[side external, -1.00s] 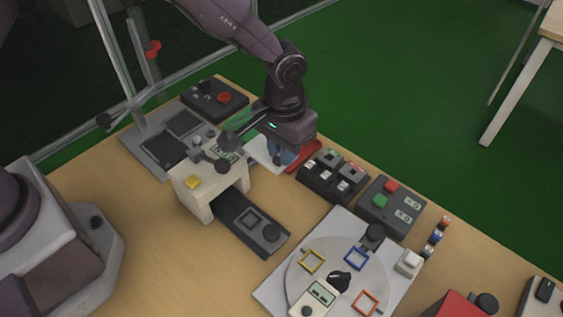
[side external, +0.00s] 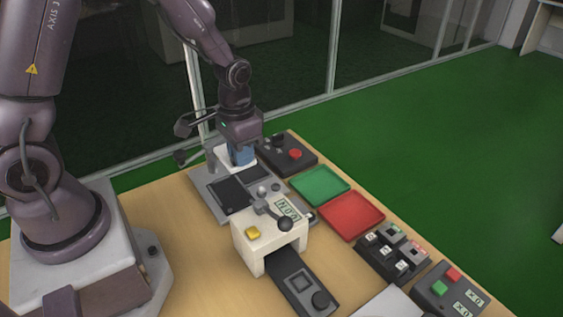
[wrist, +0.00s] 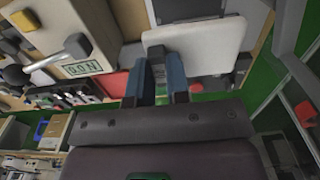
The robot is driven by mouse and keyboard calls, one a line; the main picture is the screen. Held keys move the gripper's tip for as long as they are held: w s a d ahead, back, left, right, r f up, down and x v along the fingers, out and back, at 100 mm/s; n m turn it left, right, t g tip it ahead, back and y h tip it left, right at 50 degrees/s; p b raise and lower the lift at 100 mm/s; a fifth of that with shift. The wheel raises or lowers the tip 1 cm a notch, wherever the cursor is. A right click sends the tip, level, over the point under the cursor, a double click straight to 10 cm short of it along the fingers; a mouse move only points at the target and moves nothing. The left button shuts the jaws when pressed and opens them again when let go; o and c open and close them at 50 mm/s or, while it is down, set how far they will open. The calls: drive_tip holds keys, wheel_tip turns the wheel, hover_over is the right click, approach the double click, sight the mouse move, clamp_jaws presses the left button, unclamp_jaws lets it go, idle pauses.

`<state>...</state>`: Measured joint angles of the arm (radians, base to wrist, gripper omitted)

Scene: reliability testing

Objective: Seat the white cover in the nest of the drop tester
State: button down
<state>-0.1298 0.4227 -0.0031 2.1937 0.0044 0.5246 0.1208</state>
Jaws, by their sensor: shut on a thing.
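My gripper (side external: 240,153) has blue fingers shut on the white cover (side external: 222,154). In the wrist view, my gripper (wrist: 157,82) holds a small grey tab at the near edge of the flat white cover (wrist: 210,42). The drop tester has a grey base (side external: 208,184) with dark pads on it and a post (side external: 193,90) behind. The cover is over or at the back of this base, and I cannot tell if it touches. The nest cannot be made out; the cover and gripper hide part of the base.
A cream press (side external: 270,240) with a lever and display stands in front of the tester. A dark box with a red button (side external: 294,154) is right of the gripper. A green tray (side external: 320,185) and a red tray (side external: 351,214) lie further right, both empty.

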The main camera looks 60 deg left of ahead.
drive_tip(key=shift+s+a, duration=0.75)
approach(237, 201)
drive_tip(key=shift+f, duration=2.5)
drive_tip(key=shift+f, duration=0.55)
drive_tip(key=c, duration=1)
unclamp_jaws()
drive_tip(key=shift+r, duration=0.15)
